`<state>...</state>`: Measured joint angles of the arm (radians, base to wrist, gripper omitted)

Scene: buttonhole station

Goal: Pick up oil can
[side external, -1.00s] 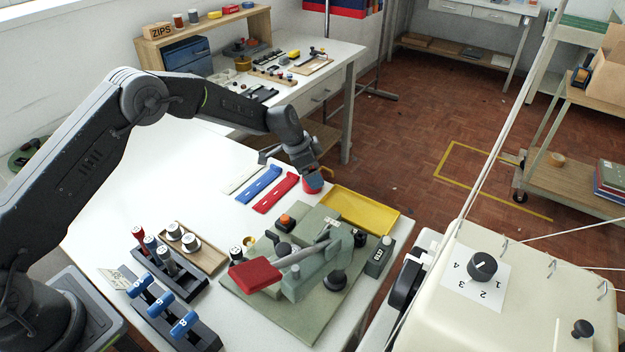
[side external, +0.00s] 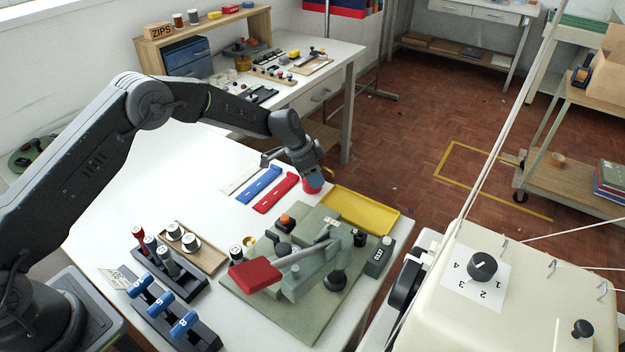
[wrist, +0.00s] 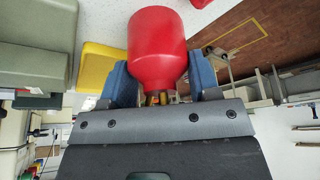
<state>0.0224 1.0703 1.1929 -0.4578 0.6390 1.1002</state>
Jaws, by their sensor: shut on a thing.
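The oil can is a red, rounded body with a brass-coloured neck; it fills the upper middle of the wrist view (wrist: 157,45). My gripper (wrist: 158,85) has its blue fingers on either side of the can's lower part in that picture and is shut on it. In the side view the red can (side external: 311,187) shows just below my gripper (side external: 313,178), at the far edge of the white table beside the yellow tray. The fingers hide part of the can there. I cannot tell whether its base touches the table.
The yellow tray (side external: 360,211) lies right of the can. Red (side external: 276,193) and blue (side external: 258,185) strips lie to its left. The green machine (side external: 305,275) with a red-ended lever stands nearer the camera. White table (side external: 190,180) is bare at left.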

